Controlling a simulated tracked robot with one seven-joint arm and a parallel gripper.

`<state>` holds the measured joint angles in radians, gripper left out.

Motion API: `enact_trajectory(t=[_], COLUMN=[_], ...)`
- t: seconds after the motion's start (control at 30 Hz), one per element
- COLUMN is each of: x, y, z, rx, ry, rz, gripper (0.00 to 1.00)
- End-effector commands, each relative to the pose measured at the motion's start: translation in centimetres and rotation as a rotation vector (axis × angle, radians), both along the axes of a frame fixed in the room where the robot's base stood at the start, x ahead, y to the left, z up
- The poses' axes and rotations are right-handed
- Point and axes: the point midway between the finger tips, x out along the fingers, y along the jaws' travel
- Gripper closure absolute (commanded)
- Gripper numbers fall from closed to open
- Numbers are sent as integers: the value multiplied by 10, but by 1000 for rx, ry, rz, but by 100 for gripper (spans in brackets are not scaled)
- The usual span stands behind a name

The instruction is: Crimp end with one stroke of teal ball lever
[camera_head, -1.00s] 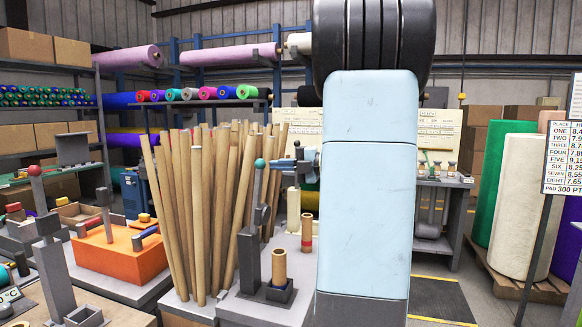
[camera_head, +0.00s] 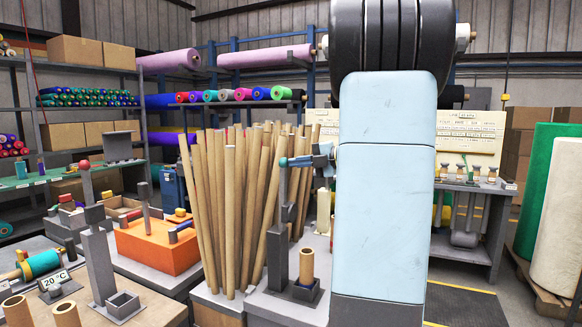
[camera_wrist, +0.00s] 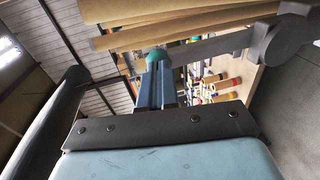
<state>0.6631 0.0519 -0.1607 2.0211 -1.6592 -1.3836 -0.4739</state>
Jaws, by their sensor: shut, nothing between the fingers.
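The teal ball (camera_head: 284,162) tops a grey lever (camera_head: 283,190) that stands nearly upright on a grey post (camera_head: 277,258). A cardboard tube (camera_head: 306,264) stands in the square socket at the post's foot. My gripper (camera_head: 299,161) is shut and empty, level with the ball and just right of it, pointing left at it. In the wrist view, the teal ball (camera_wrist: 157,54) sits at the tips of my shut fingers (camera_wrist: 154,82). Whether they touch it I cannot tell. The lever runs right from the ball to its dark pivot (camera_wrist: 270,42).
A bunch of tall cardboard tubes (camera_head: 230,210) stands close behind and left of the lever. A red ball lever (camera_head: 85,164) stands on another post at left, near an orange block (camera_head: 158,245). My arm hides the area right of the post.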

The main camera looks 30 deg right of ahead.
Motion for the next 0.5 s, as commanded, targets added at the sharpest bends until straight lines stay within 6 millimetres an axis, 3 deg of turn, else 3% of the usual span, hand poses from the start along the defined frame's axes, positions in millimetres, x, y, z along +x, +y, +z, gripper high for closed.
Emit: enact_trajectory(t=[0.13,0.5], x=[9,12], y=[8,9], z=[3,4], rx=[-25,-28], ry=[35,40], rz=[1,1], gripper=[100,100])
